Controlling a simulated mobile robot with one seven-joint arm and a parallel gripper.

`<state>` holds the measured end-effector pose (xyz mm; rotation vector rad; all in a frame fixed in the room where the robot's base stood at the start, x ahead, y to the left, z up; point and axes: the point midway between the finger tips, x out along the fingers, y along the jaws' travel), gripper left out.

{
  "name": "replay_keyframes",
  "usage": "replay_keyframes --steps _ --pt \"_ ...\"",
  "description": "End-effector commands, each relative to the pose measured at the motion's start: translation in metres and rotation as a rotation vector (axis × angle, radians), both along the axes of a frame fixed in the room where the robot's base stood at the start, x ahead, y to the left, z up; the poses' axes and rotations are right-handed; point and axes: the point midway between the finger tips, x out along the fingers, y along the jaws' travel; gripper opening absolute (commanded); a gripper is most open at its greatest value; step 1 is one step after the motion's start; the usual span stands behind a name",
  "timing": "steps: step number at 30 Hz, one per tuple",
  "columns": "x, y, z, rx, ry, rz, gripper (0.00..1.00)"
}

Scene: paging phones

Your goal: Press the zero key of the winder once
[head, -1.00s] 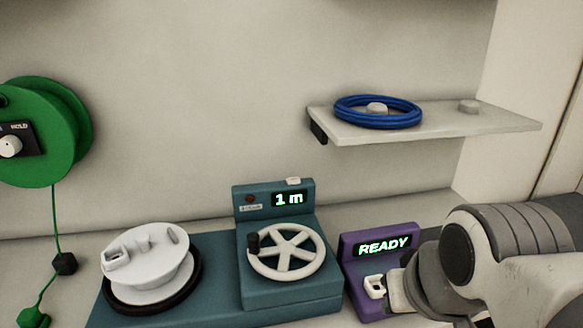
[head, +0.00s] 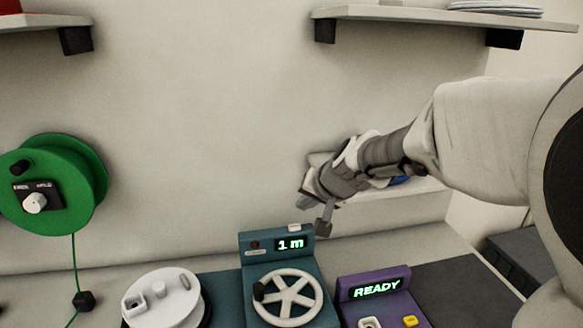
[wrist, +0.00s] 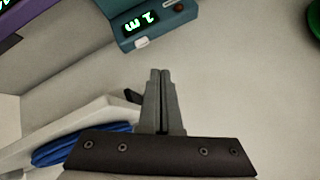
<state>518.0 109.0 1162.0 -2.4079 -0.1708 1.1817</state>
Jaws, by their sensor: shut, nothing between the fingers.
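The teal winder (head: 288,262) has a lit "1 m" display (head: 291,244), a white spoked handwheel (head: 287,298) and a white key (head: 300,227) on top of its display housing. A small dark red round spot (head: 254,245) with a label under it is left of the display. In the wrist view the housing (wrist: 150,22) is upside down, with the white key (wrist: 142,43) on its near edge. My gripper (head: 322,229) is shut and empty, pointing down just right of the white key. In the wrist view its fingertips (wrist: 160,72) appear apart from the key.
A purple device (head: 374,292) reading "READY" stands right of the winder, with a white and a yellow key. A white spool (head: 165,300) is left. A green reel (head: 52,185) hangs on the wall. A shelf with a blue coil (wrist: 82,145) is close to my gripper.

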Motion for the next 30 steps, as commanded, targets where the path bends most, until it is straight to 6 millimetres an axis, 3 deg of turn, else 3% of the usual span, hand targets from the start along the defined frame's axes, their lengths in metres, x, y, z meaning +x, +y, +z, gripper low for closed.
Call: replay_keyframes --steps 1,6,12,18,30 --pt "0.017 0.005 0.006 0.014 0.004 -0.021 0.0" --pt "0.065 0.014 -0.002 0.051 -0.005 -0.11 0.0" --pt "0.098 0.018 -0.017 0.067 -0.007 -0.187 0.0" --pt "0.107 0.019 -0.025 0.07 -0.009 -0.213 0.0" --pt "0.107 0.019 -0.028 0.07 -0.008 -0.212 0.0"
